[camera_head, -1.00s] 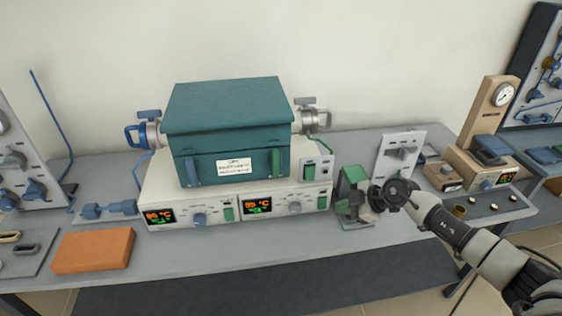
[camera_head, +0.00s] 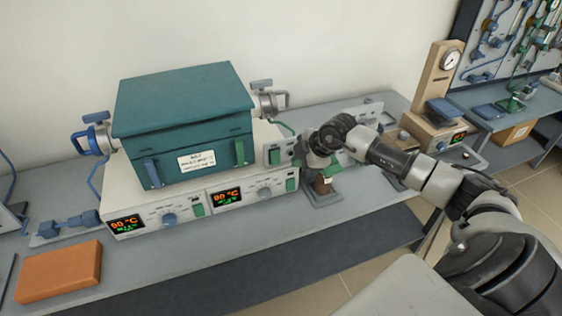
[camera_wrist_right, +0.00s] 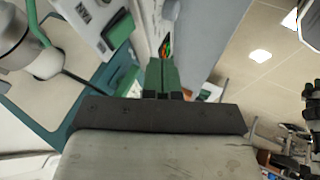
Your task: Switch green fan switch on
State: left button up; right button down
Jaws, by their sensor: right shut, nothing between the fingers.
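The teal furnace box (camera_head: 185,120) sits on a white control base (camera_head: 225,190). A small panel stands at the base's right end with a green switch (camera_head: 275,157). Other green switches show on the base front, one at its right (camera_head: 290,184) and one near its middle (camera_head: 198,210). My left gripper is out of view.
A small stand (camera_head: 323,196) is under my right gripper. An orange block (camera_head: 59,272) lies at the table's front left. A wooden gauge stand (camera_head: 437,90) is at the right.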

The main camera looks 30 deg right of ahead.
aim_at(275, 158)
jog(key=w+f+p, duration=0.1)
jog(key=w+f, duration=0.5)
jog(key=w, duration=0.1)
jog(key=shift+w+a+f, duration=0.2)
jog(key=shift+w+a, duration=0.05)
jog(key=shift+a, duration=0.15)
jog(key=shift+w+d+f+t, duration=0.1)
jog(key=shift+w+t, duration=0.15)
jog(key=shift+t, duration=0.05)
